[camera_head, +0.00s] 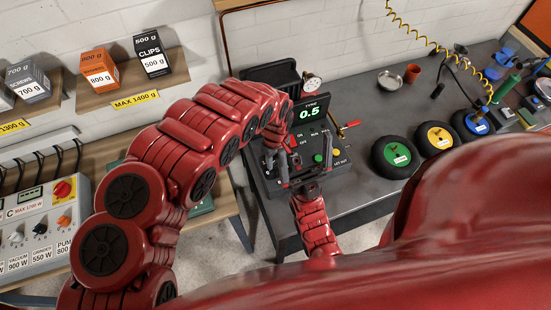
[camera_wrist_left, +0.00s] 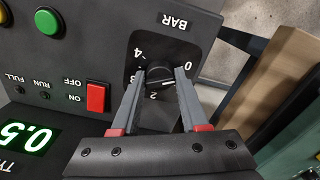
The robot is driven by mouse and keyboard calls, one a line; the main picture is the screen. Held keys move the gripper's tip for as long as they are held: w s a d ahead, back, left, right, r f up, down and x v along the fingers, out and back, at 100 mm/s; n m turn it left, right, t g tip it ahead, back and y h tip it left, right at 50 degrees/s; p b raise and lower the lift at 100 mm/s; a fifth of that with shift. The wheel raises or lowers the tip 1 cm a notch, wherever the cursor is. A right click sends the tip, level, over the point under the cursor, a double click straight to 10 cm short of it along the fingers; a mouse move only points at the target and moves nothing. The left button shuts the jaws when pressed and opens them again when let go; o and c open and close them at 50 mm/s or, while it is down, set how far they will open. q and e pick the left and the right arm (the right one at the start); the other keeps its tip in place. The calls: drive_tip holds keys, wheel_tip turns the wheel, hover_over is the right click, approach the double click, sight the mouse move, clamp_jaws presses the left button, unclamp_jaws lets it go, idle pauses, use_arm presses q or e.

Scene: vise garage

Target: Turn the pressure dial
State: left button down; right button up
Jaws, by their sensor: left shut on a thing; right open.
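The pressure dial (camera_wrist_left: 158,88) is a round black knob on the dark control panel (camera_wrist_left: 95,50), under the word BAR, with 0, 2 and 4 marked around it. My left gripper (camera_wrist_left: 160,72) is shut on the dial, one grey finger on each side. In the head view my left gripper (camera_head: 271,160) reaches down over the left part of the panel, and the dial is hidden there. The green display (camera_head: 308,112) reads 0.5. My right gripper (camera_head: 306,160) is open and empty at the panel's front, its fingers pointing away from me.
A red switch (camera_wrist_left: 96,97) and a green button (camera_wrist_left: 48,22) are near the dial. Wheels, one green-hubbed (camera_head: 396,156), lie to the right. A floor gap separates the left bench.

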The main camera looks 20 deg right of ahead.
use_arm(q)
drive_tip(key=m, duration=0.4)
drive_tip(key=shift+b, duration=0.4)
drive_tip(key=m, duration=0.4)
drive_tip(key=shift+m, duration=0.4)
drive_tip(key=m, duration=0.3)
drive_tip(key=shift+m, duration=0.4)
drive_tip(key=m+b, duration=0.1)
drive_tip(key=m, duration=0.3)
drive_tip(key=m+b, duration=0.1)
drive_tip(key=m, duration=0.3)
drive_tip(key=shift+f, duration=0.1)
drive_tip(key=m+b, duration=0.1)
drive_tip(key=m, duration=0.1)
drive_tip(key=shift+m+b, duration=0.3)
drive_tip(key=shift+m, duration=0.1)
drive_tip(key=m+b, duration=0.1)
drive_tip(key=m, duration=0.1)
drive_tip(key=shift+m, duration=0.3)
drive_tip(key=shift+m+b, duration=0.75)
drive_tip(key=shift+m, duration=0.85)
